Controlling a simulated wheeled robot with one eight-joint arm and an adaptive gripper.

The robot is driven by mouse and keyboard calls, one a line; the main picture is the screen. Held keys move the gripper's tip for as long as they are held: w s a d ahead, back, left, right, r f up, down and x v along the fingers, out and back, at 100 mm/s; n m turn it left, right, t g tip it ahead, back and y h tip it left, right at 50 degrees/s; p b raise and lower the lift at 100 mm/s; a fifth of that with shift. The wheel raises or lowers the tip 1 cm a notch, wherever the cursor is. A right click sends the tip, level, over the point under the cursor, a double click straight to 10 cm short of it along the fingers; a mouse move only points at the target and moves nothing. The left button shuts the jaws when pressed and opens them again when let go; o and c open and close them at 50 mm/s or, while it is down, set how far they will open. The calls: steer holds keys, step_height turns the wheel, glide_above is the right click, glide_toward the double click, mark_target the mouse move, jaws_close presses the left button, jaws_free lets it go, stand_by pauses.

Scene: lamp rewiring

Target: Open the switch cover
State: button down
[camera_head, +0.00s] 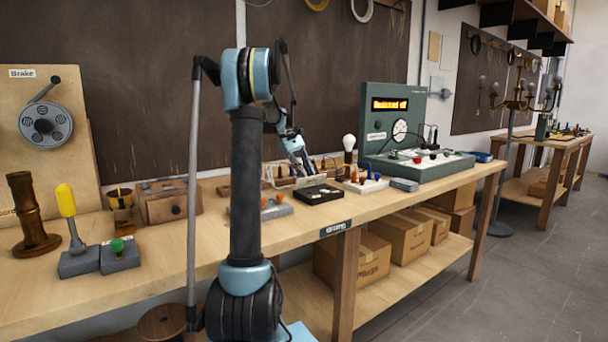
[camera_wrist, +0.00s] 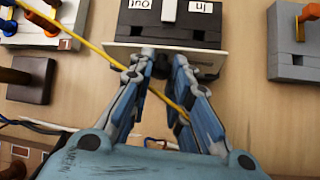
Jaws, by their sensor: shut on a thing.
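The switch is a black box (camera_wrist: 170,30) with a white lever (camera_wrist: 169,10) and labels reading "out" and "in", upside down in the wrist view. It also shows on the workbench in the head view (camera_head: 318,194). A thin pale plate, seemingly the switch cover (camera_wrist: 212,64), lies along the box's edge nearest my gripper. In the head view this plate (camera_head: 314,180) seems raised at the box's back edge. The fingers hide the exact contact.
A yellow cord (camera_wrist: 105,55) crosses by my fingers. A grey switch block (camera_wrist: 297,40) is on the right, and a brown block (camera_wrist: 30,80) on the left in the wrist view. A green test console (camera_head: 425,165) stands to the right on the bench (camera_head: 190,250).

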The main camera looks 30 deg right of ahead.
steer(key=c, duration=1.5)
jaws_free()
step_height(320, 180, up, 10)
steer(key=shift+f, duration=0.1)
